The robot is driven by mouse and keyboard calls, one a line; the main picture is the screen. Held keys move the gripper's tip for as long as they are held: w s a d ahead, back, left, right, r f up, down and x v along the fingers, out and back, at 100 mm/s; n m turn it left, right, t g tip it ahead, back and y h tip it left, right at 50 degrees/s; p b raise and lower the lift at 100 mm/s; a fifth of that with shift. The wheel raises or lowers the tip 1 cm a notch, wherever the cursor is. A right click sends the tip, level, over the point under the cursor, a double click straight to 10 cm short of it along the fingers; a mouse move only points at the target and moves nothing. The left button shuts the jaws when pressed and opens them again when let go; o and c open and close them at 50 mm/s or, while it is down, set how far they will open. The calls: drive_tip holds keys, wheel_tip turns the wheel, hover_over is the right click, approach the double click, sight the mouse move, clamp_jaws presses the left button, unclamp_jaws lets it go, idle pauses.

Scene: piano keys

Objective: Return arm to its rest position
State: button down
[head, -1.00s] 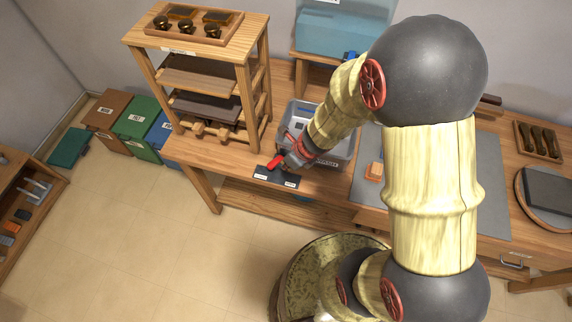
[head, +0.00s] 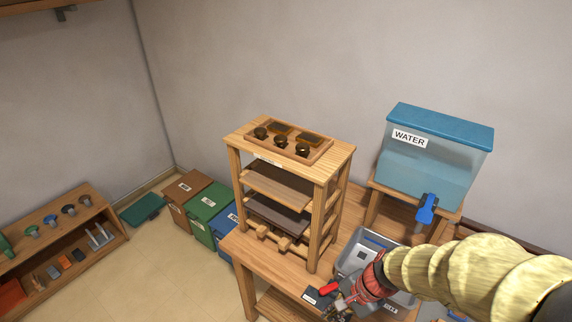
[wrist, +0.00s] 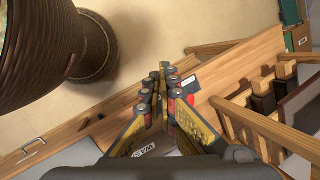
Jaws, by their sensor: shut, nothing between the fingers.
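My arm reaches in from the lower right of the head view, over the wooden workbench (head: 268,268). My gripper (head: 338,303) is low in that view, just in front of the grey tray (head: 352,258) on the bench. In the wrist view my gripper (wrist: 166,72) has its two fingers drawn together at the tips, with nothing between them. A dark pad with a white label (head: 312,295) lies on the bench near the gripper, partly hidden. A small red piece (head: 329,287) shows beside the gripper; I cannot tell what it belongs to.
A wooden shelf rack (head: 320,235) stands on the bench left of my gripper. A water tank (head: 435,165) with a blue tap (head: 427,208) stands behind. Brown, green (head: 208,202) and blue bins stand on the floor. A low shelf (head: 70,235) is at the left.

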drive_tip(key=s+d+r+n+t+h+b, duration=0.2)
drive_tip(key=r+n, duration=0.3)
drive_tip(key=r, duration=0.3)
drive_tip(key=s+d+r+n+t+h+b, duration=0.2)
drive_tip(key=s+d+r+n+b, duration=0.2)
drive_tip(key=r, duration=0.4)
drive_tip(key=shift+s+d+r+n+t, duration=0.35)
drive_tip(key=shift+s+n, duration=0.15)
drive_tip(key=shift+n, duration=0.7)
